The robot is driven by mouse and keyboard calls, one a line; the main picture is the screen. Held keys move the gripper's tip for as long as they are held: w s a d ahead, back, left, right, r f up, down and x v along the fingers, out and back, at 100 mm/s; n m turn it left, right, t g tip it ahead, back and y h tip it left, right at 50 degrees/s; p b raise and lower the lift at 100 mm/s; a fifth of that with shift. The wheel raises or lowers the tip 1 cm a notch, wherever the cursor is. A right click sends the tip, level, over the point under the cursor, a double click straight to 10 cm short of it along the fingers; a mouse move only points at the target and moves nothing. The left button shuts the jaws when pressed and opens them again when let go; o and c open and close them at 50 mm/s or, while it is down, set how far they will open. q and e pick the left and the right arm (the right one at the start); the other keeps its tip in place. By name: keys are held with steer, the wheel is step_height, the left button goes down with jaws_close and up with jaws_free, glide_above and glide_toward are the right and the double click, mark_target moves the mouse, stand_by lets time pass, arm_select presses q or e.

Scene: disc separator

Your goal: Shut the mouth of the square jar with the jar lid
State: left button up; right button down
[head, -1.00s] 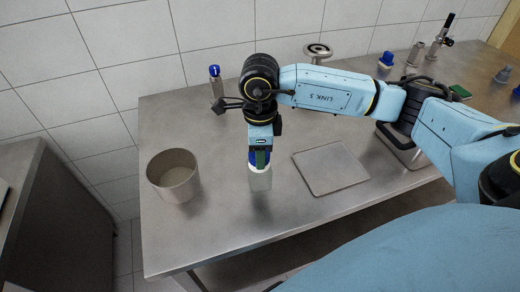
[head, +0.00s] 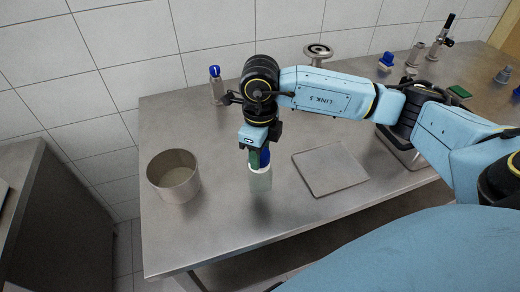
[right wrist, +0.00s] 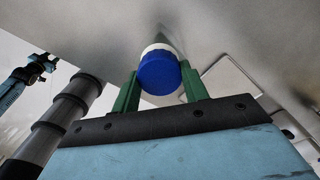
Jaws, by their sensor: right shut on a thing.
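The square jar (head: 260,180), pale and translucent, stands upright on the steel table, left of the flat plate. The jar lid (right wrist: 158,72) is blue and round. My right gripper (head: 259,158) points down over the jar, with its green fingers shut on the lid from both sides. In the right wrist view, the lid lies between the fingertips of the right gripper (right wrist: 160,88), with a white band right beyond it. The lid is at the jar's mouth, but I cannot tell whether it is fully seated. The jar body is mostly hidden there. My left gripper is not seen.
An open round metal container (head: 173,177) stands left of the jar. A flat square plate (head: 330,170) lies to its right. A blue-topped bottle (head: 216,88) stands behind, near the wall. Several small items stand at the right. The table around the jar is clear.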

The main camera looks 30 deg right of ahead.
steer(key=shift+m, duration=0.8)
steer(key=shift+m, duration=1.6)
steer(key=shift+p, duration=0.3)
steer(key=m, duration=0.3)
steer(key=shift+p, duration=0.3)
steer(key=shift+m+p, duration=0.4)
steer(key=shift+m, duration=1.4)
